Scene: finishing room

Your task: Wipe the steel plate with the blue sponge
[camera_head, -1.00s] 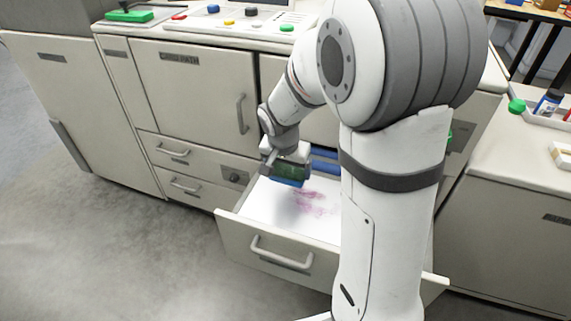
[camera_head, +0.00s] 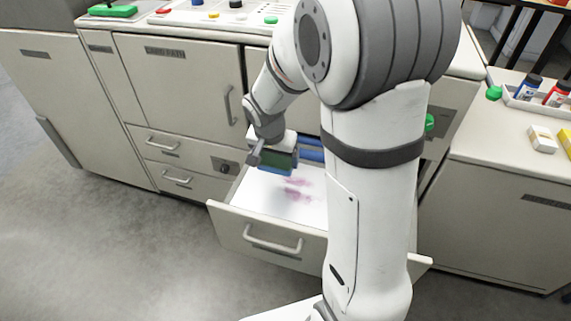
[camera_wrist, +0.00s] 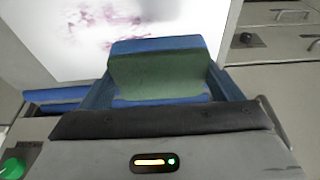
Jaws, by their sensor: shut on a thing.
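The steel plate (camera_head: 255,190) shows as a pale, nearly white sheet in the open drawer, with pink-purple smudges near its middle. The wrist view shows the plate (camera_wrist: 45,40) with the smudges at its upper part. My gripper (camera_head: 272,153) is shut on the blue sponge (camera_head: 276,171), a block with blue edges and a green face. The sponge (camera_wrist: 155,45) is between the fingers in the wrist view. It is over the back left part of the plate, beside the smudges. I cannot tell whether it touches the plate. My arm hides the plate's right side.
The open drawer (camera_head: 240,226) juts out from the cabinet, with raised walls around the plate. Blue items (camera_head: 311,148) lie behind the gripper at the drawer's back. A counter (camera_head: 480,140) with bottles in a tray stands at the right. The floor at left is clear.

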